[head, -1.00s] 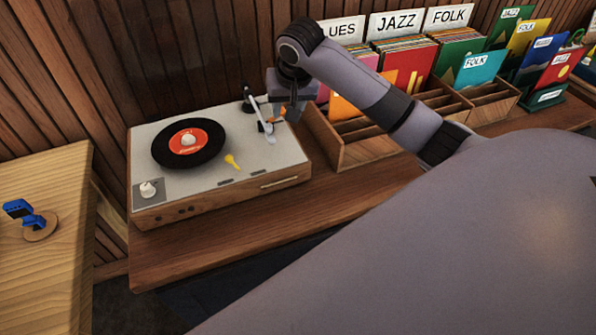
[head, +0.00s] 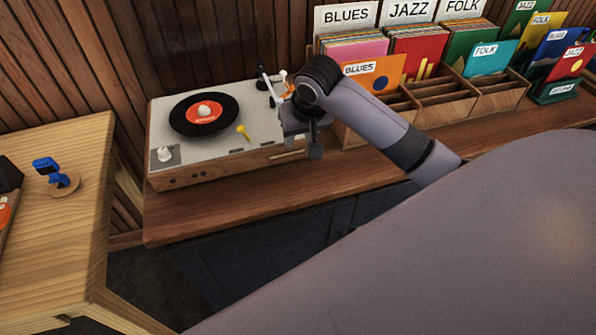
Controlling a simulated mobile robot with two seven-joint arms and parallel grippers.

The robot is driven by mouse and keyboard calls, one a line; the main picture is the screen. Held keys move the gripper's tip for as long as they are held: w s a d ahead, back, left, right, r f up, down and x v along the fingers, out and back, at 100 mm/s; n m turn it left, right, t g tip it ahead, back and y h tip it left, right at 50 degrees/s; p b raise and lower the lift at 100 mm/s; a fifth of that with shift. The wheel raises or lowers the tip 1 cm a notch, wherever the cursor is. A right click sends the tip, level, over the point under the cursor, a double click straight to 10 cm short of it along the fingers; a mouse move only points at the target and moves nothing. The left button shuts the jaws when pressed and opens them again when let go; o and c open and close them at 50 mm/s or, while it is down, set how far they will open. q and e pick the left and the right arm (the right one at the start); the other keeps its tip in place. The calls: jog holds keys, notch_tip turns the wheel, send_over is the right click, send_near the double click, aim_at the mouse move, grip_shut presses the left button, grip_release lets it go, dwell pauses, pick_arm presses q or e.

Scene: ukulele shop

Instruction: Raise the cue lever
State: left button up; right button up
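The record player (head: 215,158) stands on the wooden counter, with a black record (head: 182,118) with an orange label on it. A small yellow lever-like piece (head: 243,131) lies on its deck right of the record; I cannot tell whether it is the cue lever. The white tonearm (head: 268,85) is at the back right, with an orange piece (head: 287,86) beside it, partly hidden by my arm. My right gripper (head: 315,150) points down at the player's front right corner, clear of the yellow piece. Its finger gap is not clear. My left gripper is out of view.
Wooden record bins (head: 385,122) with sleeves stand right of the player, close to my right arm. A wooden table (head: 60,235) at the left holds a blue object on a round base (head: 60,183). The counter front (head: 240,212) is bare.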

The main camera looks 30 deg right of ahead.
jog(key=s+a+f, duration=0.1)
jog(key=s+a+f+n, duration=0.1)
jog(key=s, duration=0.1)
jog(key=s+a+f+n, duration=0.1)
jog(key=s+a+f, duration=0.1)
jog(key=shift+s+f+y, duration=0.1)
jog(key=shift+s+y, duration=0.05)
jog(key=shift+y, duration=0.15)
jog(key=shift+o, duration=0.3)
